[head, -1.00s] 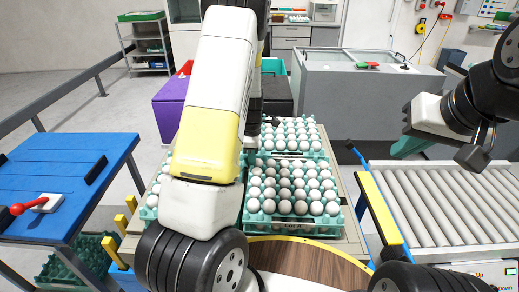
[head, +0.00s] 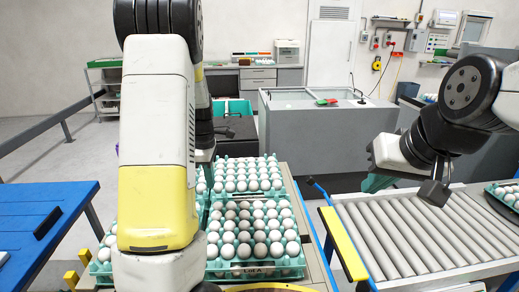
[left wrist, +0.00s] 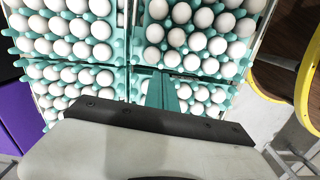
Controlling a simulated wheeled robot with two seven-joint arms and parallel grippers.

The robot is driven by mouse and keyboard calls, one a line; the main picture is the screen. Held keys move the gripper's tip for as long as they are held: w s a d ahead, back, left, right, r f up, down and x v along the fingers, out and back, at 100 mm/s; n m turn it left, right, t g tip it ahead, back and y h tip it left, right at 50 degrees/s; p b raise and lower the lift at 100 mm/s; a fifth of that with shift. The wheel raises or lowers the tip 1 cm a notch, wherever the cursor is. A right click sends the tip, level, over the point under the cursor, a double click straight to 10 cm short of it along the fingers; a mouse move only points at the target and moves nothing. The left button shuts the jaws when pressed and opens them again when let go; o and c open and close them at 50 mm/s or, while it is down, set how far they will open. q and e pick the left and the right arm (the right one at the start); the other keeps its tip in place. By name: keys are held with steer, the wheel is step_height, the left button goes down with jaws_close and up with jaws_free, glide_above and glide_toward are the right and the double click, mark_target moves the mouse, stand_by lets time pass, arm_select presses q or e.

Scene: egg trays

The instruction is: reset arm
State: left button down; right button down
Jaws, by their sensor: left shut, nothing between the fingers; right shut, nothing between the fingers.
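My left arm (head: 157,150) stands upright in the head view and hides its gripper there. In the left wrist view my left gripper (left wrist: 165,92) shows as narrow teal fingers, shut and empty, above the egg trays. White eggs fill the teal front tray (head: 255,272), labelled Lot A, and a tray behind it (head: 282,186). Another egg tray (head: 100,268) at the left is partly hidden by my arm.
A blue table (head: 45,215) stands at the left. A grey chest (head: 320,130) stands behind the conveyor. A tray of eggs (head: 507,195) sits at the conveyor's right edge. A yellow bar (head: 343,243) runs between the egg trays and the conveyor. Open floor lies at the far left.

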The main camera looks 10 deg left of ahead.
arm_select(q)
steer(key=s+d+r+m+t, duration=0.2)
steer(key=s+d+r+m, duration=0.2)
steer(key=s+r+m, duration=0.2)
steer(key=s+d+r+m+t+h, duration=0.1)
steer(key=s+d+r+m, duration=0.3)
steer(key=s, duration=0.5)
steer(key=s+d+r+m+t+h, duration=0.1)
steer(key=s+d+r+m+t, duration=0.2)
steer(key=s+r+m, duration=0.4)
steer(key=d+r+m, duration=0.1)
steer(key=r+m, duration=0.1)
steer(key=m, duration=0.1)
steer(key=shift+s+d, duration=0.2)
steer(key=shift+d, duration=0.15)
